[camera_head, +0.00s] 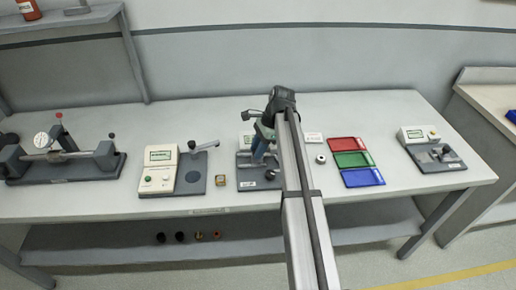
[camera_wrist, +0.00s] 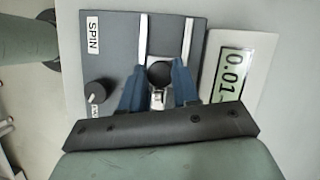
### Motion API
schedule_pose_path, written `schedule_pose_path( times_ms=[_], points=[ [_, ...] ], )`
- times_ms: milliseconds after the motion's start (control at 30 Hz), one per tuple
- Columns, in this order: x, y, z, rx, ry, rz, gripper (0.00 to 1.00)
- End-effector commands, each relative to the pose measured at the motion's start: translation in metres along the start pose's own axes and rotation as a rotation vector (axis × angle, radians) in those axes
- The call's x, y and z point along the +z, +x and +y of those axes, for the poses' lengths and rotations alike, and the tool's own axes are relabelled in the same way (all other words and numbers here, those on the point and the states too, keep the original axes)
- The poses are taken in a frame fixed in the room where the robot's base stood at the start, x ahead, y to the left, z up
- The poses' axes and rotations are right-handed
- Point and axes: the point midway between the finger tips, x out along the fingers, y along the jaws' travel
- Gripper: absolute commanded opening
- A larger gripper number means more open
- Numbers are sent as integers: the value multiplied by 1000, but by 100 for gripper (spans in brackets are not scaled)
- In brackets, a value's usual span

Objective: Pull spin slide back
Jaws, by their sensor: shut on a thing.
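The SPIN station is a dark plate (camera_wrist: 116,50) marked SPIN in the wrist view. Two pale rails (camera_wrist: 143,38) run along it, and a dark round dial (camera_wrist: 97,91) sits on its left part. The slide's black knob (camera_wrist: 160,73) stands between the rails on a light metal piece. My gripper (camera_wrist: 159,82) has its blue fingers closed on either side of this knob. In the head view my gripper (camera_head: 262,150) is over the same station (camera_head: 258,184), and my arm hides part of it.
The station's display (camera_wrist: 232,72) reads 0.01. On the bench (camera_head: 110,205), a dial gauge rig (camera_head: 65,160) and another display unit (camera_head: 158,170) stand to the left. Red, green and blue trays (camera_head: 362,178) and a further device (camera_head: 433,155) are to the right.

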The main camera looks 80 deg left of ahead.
Motion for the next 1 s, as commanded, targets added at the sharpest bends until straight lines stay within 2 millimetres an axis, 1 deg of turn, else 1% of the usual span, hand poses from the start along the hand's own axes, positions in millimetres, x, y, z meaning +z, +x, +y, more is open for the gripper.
schedule_pose_path(
  times_ms=[167, 233, 433, 500, 733, 767, 1000],
  points=[
    [0, 0, 0, 0, 0, 0, 0],
    [3, 1, -1, 0, -1, 0, 0],
    [26, 11, -8, 1, -1, 0, 0],
    [31, 13, -9, 1, -1, 0, 0],
    [33, 13, -9, 0, -2, -3, 0],
    [33, 13, -9, 0, -2, -4, 31],
    [32, 13, -9, 0, -1, -2, 54]
  ],
)
